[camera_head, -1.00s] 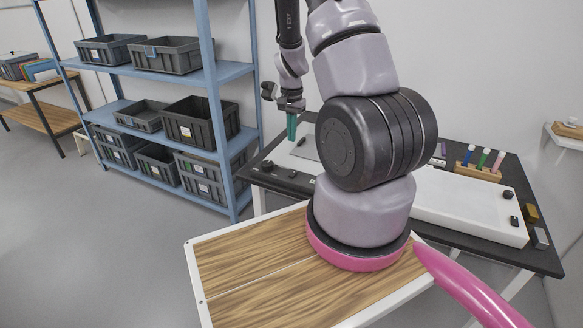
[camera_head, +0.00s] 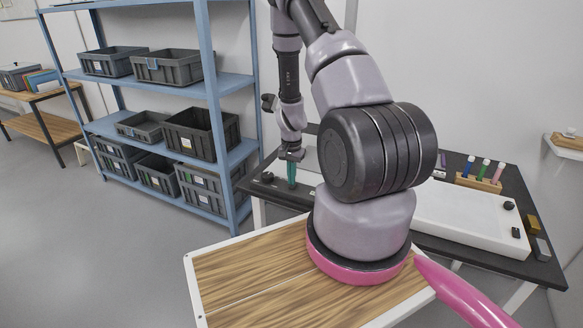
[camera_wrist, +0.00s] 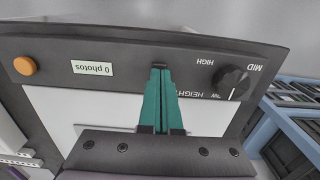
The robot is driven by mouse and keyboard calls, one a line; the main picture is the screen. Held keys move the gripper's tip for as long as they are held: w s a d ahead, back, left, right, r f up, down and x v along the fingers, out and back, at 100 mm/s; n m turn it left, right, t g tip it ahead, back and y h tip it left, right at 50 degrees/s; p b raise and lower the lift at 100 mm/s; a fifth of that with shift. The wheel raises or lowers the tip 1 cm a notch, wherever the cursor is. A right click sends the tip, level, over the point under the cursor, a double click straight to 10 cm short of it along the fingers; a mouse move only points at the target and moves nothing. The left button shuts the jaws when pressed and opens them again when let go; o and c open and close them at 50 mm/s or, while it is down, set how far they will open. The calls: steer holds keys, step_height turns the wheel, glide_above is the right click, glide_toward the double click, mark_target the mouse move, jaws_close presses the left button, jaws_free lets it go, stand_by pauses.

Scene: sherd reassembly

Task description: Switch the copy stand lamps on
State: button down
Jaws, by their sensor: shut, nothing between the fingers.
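My gripper (camera_head: 292,186) has teal fingers, shut and empty, pointing down at the front left of the dark table. In the wrist view the fingertips (camera_wrist: 160,70) are over or against a dark control panel (camera_wrist: 125,52). A small dark piece shows right at the tips, perhaps a switch; the fingers partly hide it. The panel has an orange button (camera_wrist: 25,66), a label reading "0 photos" (camera_wrist: 92,68) and a black height knob (camera_wrist: 232,82). I cannot tell whether the tips touch the panel. The lamps are not visible.
A blue shelf (camera_head: 212,85) with grey crates stands left of the table. A white slab (camera_head: 465,215) and a wooden rack (camera_head: 478,183) of coloured markers are on the table (camera_head: 515,268) to the right. My arm hides the table's middle.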

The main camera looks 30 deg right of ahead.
steer(key=shift+f, duration=0.5)
steer(key=shift+s+a+f, duration=0.1)
steer(key=shift+f, duration=0.1)
steer(key=shift+w+d+r, duration=0.15)
steer(key=shift+w+d, duration=0.4)
steer(key=shift+d, duration=0.2)
steer(key=shift+r, duration=0.15)
step_height(320, 180, up, 14)
stand_by(0.4)
